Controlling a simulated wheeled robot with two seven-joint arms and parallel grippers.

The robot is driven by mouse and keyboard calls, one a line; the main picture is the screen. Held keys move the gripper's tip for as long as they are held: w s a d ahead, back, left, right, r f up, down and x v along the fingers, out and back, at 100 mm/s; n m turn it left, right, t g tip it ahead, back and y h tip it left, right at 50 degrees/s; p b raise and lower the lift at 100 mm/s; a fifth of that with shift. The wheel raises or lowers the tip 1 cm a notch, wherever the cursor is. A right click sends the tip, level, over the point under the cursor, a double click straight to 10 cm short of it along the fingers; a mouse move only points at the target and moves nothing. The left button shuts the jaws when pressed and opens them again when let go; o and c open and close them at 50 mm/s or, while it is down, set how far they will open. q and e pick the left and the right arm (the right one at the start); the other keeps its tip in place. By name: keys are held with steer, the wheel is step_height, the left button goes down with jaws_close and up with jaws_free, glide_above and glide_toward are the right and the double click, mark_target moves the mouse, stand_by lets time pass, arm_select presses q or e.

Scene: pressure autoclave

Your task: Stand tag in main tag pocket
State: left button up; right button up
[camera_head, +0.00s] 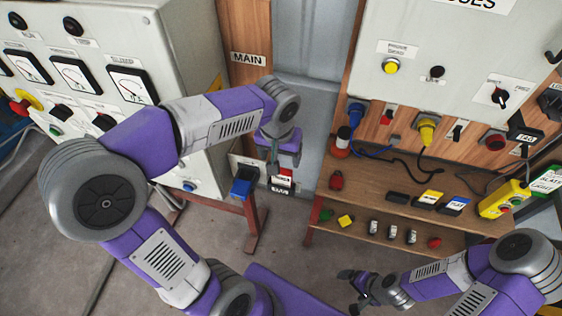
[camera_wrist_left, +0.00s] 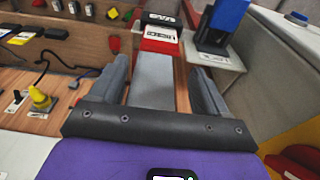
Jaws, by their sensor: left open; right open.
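My left gripper (camera_head: 284,158) is open below the MAIN sign (camera_head: 248,59). In the left wrist view, its two fingers (camera_wrist_left: 158,82) stand apart on either side of a grey strip. The strip leads to a red part with a white label, which I take as the tag (camera_wrist_left: 158,45); it also shows just below the gripper in the head view (camera_head: 283,173). A black lettered piece (camera_head: 280,188), likely the main tag pocket, adjoins the tag. I cannot tell how deep the tag sits in it. My right gripper (camera_head: 366,288) is open and empty at the lower middle.
A blue block (camera_head: 243,182) stands on a light plate left of the tag. A wooden shelf (camera_head: 375,188) at right holds several small items, cables and a yellow pendant (camera_head: 503,200). A grey meter cabinet (camera_head: 160,60) is at left. Floor between is clear.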

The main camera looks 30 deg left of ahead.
arm_select(q)
steer(key=r, duration=0.4)
steer(key=shift+s+d, duration=0.1)
steer(key=shift+s, duration=0.2)
arm_select(e)
steer(key=shift+r, duration=0.25)
arm_select(q)
steer(key=shift+f, duration=0.1)
